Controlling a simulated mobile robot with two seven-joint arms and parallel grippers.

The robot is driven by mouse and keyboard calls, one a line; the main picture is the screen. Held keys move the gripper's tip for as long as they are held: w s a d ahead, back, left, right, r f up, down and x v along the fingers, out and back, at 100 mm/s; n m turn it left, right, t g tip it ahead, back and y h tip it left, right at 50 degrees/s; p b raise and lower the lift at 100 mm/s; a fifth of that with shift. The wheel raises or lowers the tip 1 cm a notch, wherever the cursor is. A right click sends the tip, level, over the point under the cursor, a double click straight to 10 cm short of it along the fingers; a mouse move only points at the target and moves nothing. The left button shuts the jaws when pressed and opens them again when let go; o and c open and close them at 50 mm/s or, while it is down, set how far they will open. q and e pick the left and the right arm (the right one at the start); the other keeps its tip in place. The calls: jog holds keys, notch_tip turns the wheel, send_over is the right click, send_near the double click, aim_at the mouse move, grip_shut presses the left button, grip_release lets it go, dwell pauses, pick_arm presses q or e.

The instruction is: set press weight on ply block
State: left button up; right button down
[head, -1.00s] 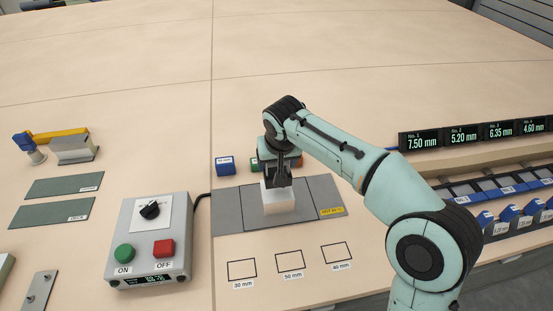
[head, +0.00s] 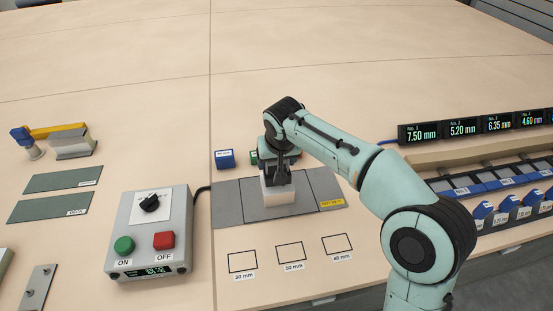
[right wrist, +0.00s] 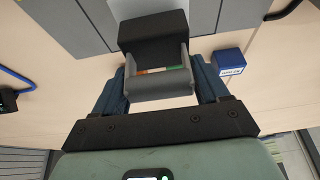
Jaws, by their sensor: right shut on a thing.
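My right gripper (head: 276,172) is above the grey plates in the head view, pointing down. Its blue fingers (right wrist: 161,85) are shut on the press weight, a dark block (right wrist: 150,32) with a grey handle (right wrist: 160,84). In the head view the dark weight (head: 274,178) is at the top of a pale block, which I take for the ply block (head: 279,196). The pale block stands on the middle grey plate. The weight looks to be on or just above it; I cannot tell whether they touch. My left gripper is not in view.
A control box (head: 152,232) with ON and OFF buttons stands to the left. A blue block (head: 225,159) and a green block (head: 254,157) are behind the plates. Marked outlines (head: 290,252) lie in front. Thickness displays (head: 463,131) and trays are at the right. The table behind is clear.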

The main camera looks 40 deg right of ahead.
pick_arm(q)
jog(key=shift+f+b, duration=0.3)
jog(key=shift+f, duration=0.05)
pick_arm(e)
jog(key=shift+f, duration=0.3)
grip_release()
jog(key=shift+f, duration=0.2)
jog(key=shift+r, duration=0.15)
jog(key=p+v, duration=0.1)
jog(key=v, duration=0.3)
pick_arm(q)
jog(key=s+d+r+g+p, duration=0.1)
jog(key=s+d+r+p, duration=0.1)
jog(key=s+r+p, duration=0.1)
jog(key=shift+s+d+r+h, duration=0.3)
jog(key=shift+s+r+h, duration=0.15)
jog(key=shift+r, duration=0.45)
pick_arm(e)
jog(key=v, duration=0.9)
jog(key=shift+r, duration=0.2)
